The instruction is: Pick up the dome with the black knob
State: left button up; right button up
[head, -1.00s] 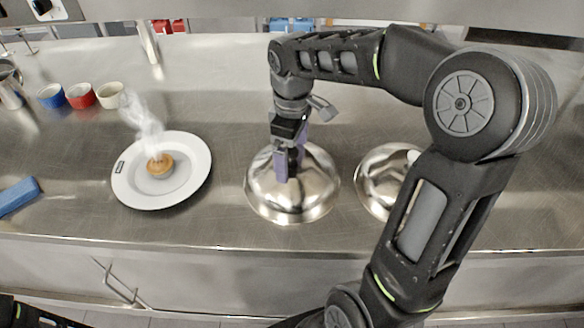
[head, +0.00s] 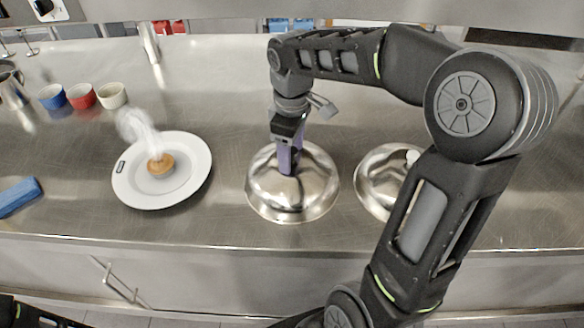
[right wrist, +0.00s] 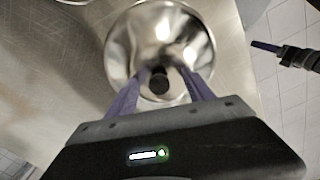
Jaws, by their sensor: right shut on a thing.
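The steel dome with the black knob (head: 265,195) sits on the counter, right of the plate. In the right wrist view the dome (right wrist: 135,45) fills the top middle, with its black knob (right wrist: 159,82) between my purple fingers. My right gripper (head: 289,170) points down at the dome's top and is shut on the knob, which the fingers hide in the head view. The dome's rim appears to rest on the counter. My left gripper (right wrist: 265,46) shows at the right edge of the right wrist view, away from the dome; its jaw state is unclear.
A second dome with a pale knob (head: 375,185) stands close on the right, partly behind my right arm. A white plate (head: 130,190) holds a steaming pastry (head: 160,165). Blue, red and cream cups (head: 112,95) stand at the back left. A blue object (head: 18,196) lies far left.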

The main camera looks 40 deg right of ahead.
jog(key=shift+s+f, duration=0.25)
jog(key=shift+f, duration=0.2)
jog(key=shift+w+r, duration=0.1)
jog(key=shift+r, duration=0.35)
grip_shut()
notch_tip(320, 180, up, 10)
jog(key=shift+w+f, duration=0.15)
jog(key=shift+f, duration=0.1)
